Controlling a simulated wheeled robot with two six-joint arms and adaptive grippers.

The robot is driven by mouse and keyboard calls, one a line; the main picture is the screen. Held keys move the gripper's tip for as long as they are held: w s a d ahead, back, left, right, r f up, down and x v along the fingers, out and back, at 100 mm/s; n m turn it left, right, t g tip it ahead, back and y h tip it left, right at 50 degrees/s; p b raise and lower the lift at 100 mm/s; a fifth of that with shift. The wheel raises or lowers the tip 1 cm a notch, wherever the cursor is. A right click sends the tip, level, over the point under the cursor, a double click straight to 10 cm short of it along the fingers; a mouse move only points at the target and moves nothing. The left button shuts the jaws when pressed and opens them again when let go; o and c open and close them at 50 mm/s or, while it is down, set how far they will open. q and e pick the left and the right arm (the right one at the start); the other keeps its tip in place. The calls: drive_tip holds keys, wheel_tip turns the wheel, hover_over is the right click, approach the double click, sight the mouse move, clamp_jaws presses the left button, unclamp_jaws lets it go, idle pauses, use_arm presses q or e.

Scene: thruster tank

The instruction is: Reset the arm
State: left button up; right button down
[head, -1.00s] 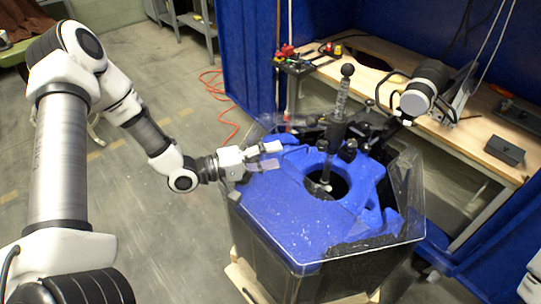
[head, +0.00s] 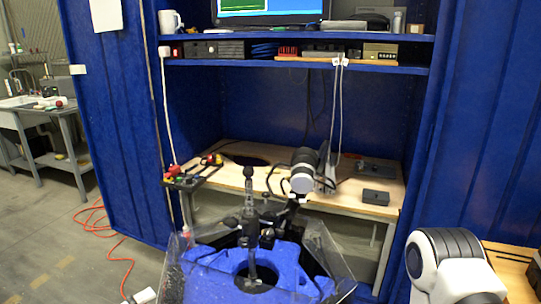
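The tank (head: 205,273) stands at the bottom middle of the head view, with a blue top, a round opening and clear walls. An upright black rod (head: 249,215) with a ball at its top rises over the opening. Behind it, a white and black cylinder (head: 302,172) sits on a dark mount at the bench's front edge. Only a small white part of my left gripper (head: 140,297) shows at the bottom edge, left of the tank; its fingers cannot be made out. My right arm shows at lower right; its gripper is out of view.
A wooden bench (head: 340,195) with a small dark box (head: 376,197) stands behind the tank, inside blue walls. Shelves above hold a monitor (head: 270,10) and a mug (head: 170,21). An orange hose (head: 95,222) lies on open floor at left.

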use_arm(q)
drive_tip(key=s+d+f+m+g+y+p, duration=0.1)
drive_tip(key=s+d+f+g+y+p, duration=0.1)
drive_tip(key=s+d+f+g, duration=0.45)
drive_tip(key=s+d+f+m+g+y+p, duration=0.1)
drive_tip(key=s+d+f+g+y+p, duration=0.15)
drive_tip(key=s+f, duration=0.5)
drive_tip(key=s+a+f+m+g+y, duration=0.2)
drive_tip(key=s+a+m+y, duration=0.1)
drive_tip(key=s, duration=0.2)
drive_tip(key=s+a+f+m+g+y, duration=0.2)
drive_tip(key=s+a+f+y, duration=0.1)
drive_tip(key=s, duration=0.3)
drive_tip(key=shift+s+a+f+m+y+p, duration=0.15)
drive_tip(key=shift+a+f+m+y+p, duration=0.2)
drive_tip(key=shift+a+y, duration=0.3)
use_arm(e)
drive_tip(key=r, duration=0.5)
drive_tip(key=shift+w+r, duration=0.2)
drive_tip(key=shift+r, duration=0.2)
use_arm(q)
drive_tip(key=shift+r, duration=0.15)
use_arm(e)
drive_tip(key=shift+d, duration=0.1)
